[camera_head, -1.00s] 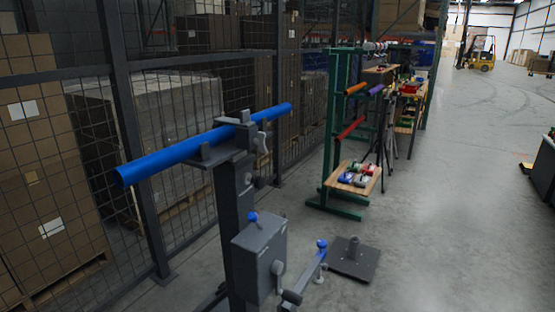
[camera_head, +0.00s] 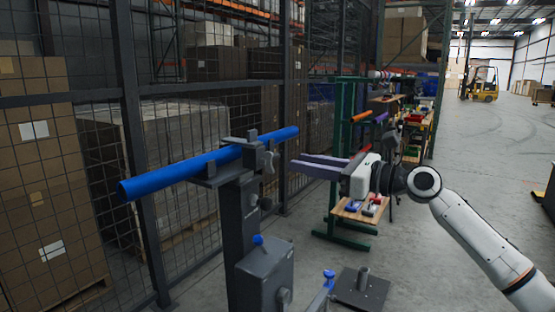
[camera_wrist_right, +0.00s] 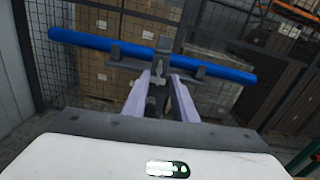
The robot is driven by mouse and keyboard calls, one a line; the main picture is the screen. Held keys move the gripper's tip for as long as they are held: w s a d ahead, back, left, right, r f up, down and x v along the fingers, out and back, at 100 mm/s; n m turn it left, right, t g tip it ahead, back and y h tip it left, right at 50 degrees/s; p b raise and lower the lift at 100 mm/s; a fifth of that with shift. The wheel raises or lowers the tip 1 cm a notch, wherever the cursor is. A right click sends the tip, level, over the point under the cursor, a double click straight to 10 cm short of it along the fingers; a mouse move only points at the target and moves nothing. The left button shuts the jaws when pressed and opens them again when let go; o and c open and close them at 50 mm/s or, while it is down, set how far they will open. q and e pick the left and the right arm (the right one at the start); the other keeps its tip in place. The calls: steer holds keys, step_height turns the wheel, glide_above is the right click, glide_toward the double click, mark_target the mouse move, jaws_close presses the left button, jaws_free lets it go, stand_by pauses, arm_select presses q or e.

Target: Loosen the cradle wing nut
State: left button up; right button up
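A blue tube (camera_head: 215,162) lies in a dark grey cradle (camera_head: 228,172) on top of a grey post. The grey cradle wing nut (camera_head: 270,160) sticks out on the cradle's right side. My right gripper (camera_head: 297,162) is open, with its two pale purple fingers pointing left at the wing nut. A small gap shows between the fingertips and the nut. In the right wrist view the wing nut (camera_wrist_right: 157,88) appears in line between the two spread fingers (camera_wrist_right: 158,78), with the blue tube (camera_wrist_right: 150,58) behind. My left gripper is not in view.
Lower on the post are another grey knob (camera_head: 265,203) and a grey box (camera_head: 264,272) with a blue-tipped handle. A wire mesh fence (camera_head: 100,120) stands behind. A green rack (camera_head: 343,130) stands behind my right gripper. Open floor lies to the right.

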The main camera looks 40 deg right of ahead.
mark_target(268, 162)
steer(key=p+x, duration=0.1)
steer(key=x, duration=0.6)
steer(key=shift+w+p, duration=0.3)
steer(key=shift+w, duration=0.1)
steer(key=shift+a, duration=0.15)
jaws_close()
